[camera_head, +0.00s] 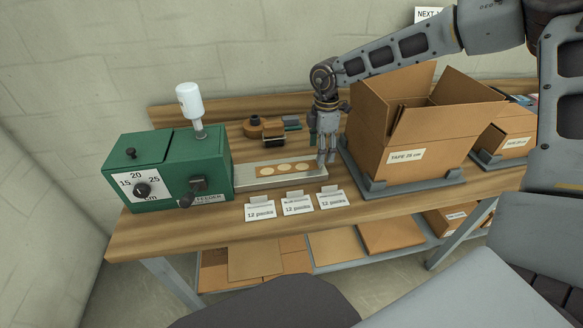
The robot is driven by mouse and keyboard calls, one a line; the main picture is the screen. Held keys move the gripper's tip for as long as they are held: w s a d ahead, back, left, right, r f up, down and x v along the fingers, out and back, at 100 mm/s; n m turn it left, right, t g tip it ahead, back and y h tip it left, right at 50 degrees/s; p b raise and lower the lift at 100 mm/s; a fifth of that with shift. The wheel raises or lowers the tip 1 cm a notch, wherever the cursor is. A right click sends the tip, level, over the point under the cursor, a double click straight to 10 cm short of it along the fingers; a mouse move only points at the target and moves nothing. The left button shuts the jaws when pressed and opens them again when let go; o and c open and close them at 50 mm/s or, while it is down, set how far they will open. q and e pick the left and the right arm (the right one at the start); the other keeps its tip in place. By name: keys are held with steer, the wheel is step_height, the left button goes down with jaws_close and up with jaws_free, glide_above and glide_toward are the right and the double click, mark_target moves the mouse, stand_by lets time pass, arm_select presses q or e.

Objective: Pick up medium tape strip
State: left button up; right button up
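A brown tape strip with pale round marks (283,169) lies on the metal feed plate (250,184) that sticks out to the right of the green tape feeder (172,163). My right gripper (326,161) points down at the right end of the plate, by the strip's right end. Its fingers are close together and partly overlap in this view. I cannot tell whether they touch or grip the strip. My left gripper is not in view. The feeder's dial (142,189) is marked 15, 20 and 25.
An open cardboard box labelled "TAPE 28 cm" (438,150) stands just right of my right gripper. Several white cards (297,207) line the table's front edge. A brown tape dispenser (264,127) sits behind the plate. A white bottle (190,100) tops the feeder.

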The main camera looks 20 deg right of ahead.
step_height(320, 180, down, 3)
steer(key=shift+a+r, duration=0.1)
steer(key=shift+r, duration=0.05)
steer(key=shift+f, duration=0.4)
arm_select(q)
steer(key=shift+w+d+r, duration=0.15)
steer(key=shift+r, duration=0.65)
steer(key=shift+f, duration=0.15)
arm_select(e)
steer(key=c, duration=0.8)
